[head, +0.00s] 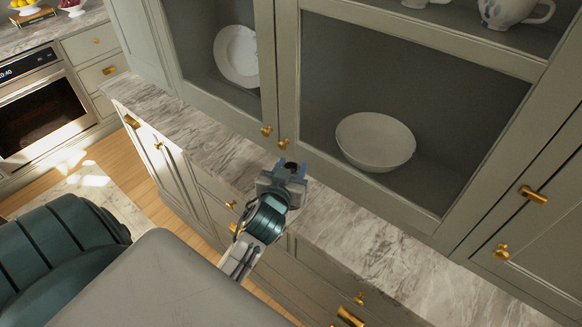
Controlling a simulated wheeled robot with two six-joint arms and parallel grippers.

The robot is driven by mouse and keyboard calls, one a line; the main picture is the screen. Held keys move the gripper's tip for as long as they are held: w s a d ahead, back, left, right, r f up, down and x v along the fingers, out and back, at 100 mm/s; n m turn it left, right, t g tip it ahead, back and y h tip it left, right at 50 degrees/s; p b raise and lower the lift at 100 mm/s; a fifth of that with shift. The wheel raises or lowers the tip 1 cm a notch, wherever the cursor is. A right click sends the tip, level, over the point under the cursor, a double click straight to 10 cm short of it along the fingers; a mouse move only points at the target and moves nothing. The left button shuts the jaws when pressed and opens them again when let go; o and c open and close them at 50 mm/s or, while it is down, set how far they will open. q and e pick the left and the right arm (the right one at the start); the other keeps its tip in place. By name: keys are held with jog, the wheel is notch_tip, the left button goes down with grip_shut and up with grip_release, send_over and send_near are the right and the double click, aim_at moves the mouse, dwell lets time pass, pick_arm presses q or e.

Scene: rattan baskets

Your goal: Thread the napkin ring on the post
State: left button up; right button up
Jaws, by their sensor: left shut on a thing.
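My left gripper (291,171) is over the marble counter, in front of the glass-door cabinet. Its fingers are shut on a small dark thing (291,166), of which only a bit shows between the fingertips. It appears to be the napkin ring, but its shape is too small to make out. I see no post in the head view. My right gripper is not in view.
The marble counter (345,232) runs diagonally below the cabinet and is bare on both sides of the gripper. Behind glass are a white bowl (375,142) and a plate (237,56). Brass knobs (283,144) stick out close to the gripper. An oven (42,105) stands at the left.

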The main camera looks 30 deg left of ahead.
pick_arm(q)
jog(key=shift+f+b, duration=0.35)
jog(key=shift+f, duration=0.15)
jog(key=o, duration=1)
jog(key=shift+o, duration=0.2)
jog(key=shift+r+p, duration=3.6)
jog(key=shift+r, duration=0.4)
